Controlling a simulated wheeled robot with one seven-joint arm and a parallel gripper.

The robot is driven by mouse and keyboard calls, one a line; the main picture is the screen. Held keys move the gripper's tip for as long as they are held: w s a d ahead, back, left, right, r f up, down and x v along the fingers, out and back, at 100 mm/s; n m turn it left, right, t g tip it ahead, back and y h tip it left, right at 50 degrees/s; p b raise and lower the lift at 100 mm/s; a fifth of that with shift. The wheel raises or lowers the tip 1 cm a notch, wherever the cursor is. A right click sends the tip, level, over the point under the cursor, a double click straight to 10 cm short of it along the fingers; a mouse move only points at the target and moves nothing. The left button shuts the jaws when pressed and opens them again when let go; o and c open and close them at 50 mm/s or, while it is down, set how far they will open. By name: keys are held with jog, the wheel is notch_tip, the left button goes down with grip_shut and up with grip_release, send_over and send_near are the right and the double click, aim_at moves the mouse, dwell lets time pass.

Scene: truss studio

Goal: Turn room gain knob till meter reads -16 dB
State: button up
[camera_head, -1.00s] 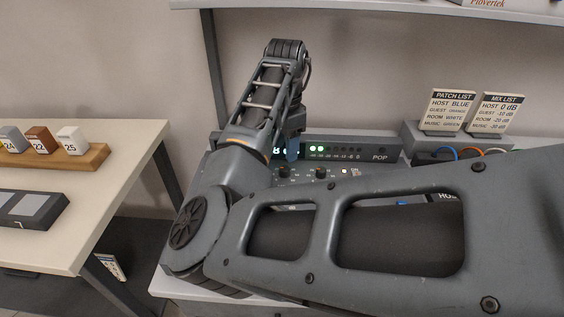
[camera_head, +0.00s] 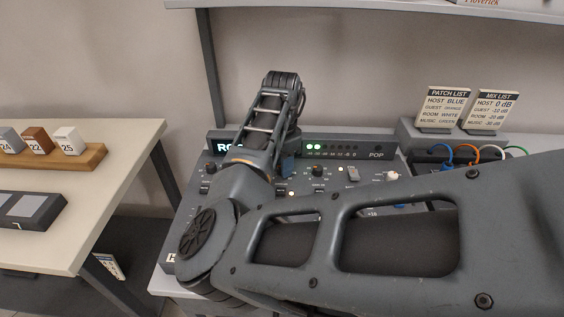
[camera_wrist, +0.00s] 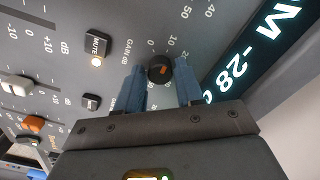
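The black gain knob (camera_wrist: 160,69) with an orange mark sits on the grey mixer panel, beside the printed words GAIN dB in the wrist view. My gripper (camera_wrist: 160,73) has its two blue fingers on either side of this knob, with a narrow gap visible at each side. In the head view one blue finger (camera_head: 288,166) shows, and my arm hides the knob. The lit meter display (camera_wrist: 262,45) reads "M -28" in the wrist view, its ends cut off. In the head view it shows "RO" (camera_head: 230,146), the rest behind my arm.
Another black knob (camera_head: 318,171) stands right of my gripper. A mix list card (camera_head: 491,112) stands at the back right. A shelf (camera_head: 380,10) hangs above.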

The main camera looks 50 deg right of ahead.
grip_shut()
jog(key=m, duration=0.5)
jog(key=shift+m+b, duration=0.3)
jog(key=m+b, duration=0.1)
jog(key=m, duration=0.3)
jog(key=shift+m, duration=0.4)
dwell(0.5)
jog(key=shift+o, duration=1.9)
grip_release()
